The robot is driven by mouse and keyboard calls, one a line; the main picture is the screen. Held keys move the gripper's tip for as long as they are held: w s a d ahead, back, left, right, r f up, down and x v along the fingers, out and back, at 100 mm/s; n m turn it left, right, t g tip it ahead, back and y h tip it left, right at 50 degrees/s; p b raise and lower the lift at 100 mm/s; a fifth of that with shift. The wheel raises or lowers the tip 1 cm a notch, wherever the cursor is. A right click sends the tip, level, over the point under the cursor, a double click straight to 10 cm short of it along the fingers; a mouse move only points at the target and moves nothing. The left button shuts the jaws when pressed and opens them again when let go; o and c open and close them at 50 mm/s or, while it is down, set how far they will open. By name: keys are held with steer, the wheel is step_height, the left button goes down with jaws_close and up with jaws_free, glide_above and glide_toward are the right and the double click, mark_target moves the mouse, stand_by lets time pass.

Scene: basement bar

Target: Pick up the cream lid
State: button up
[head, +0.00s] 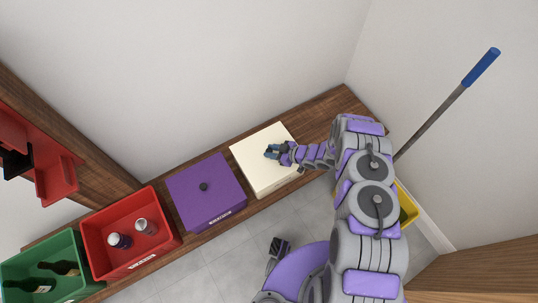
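The cream lid (264,178) is a pale square on top of a box, on the wooden bench in the middle of the head view. My gripper (271,151) reaches in from the right and is over the middle of the lid. Its fingers cover the lid's centre, so any knob there is hidden. I cannot tell whether the fingers touch the lid or are closed on something. The lid lies flat and looks seated.
A purple lid (216,205) with a black knob (203,187) is just left of the cream one. Further left are a red crate (123,266) with cans and a green crate (73,244) with bottles. A wall rises behind. A blue-handled pole (481,68) and a yellow bucket (408,203) are at right.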

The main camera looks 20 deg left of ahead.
jaws_close()
steer(key=shift+r, duration=0.1)
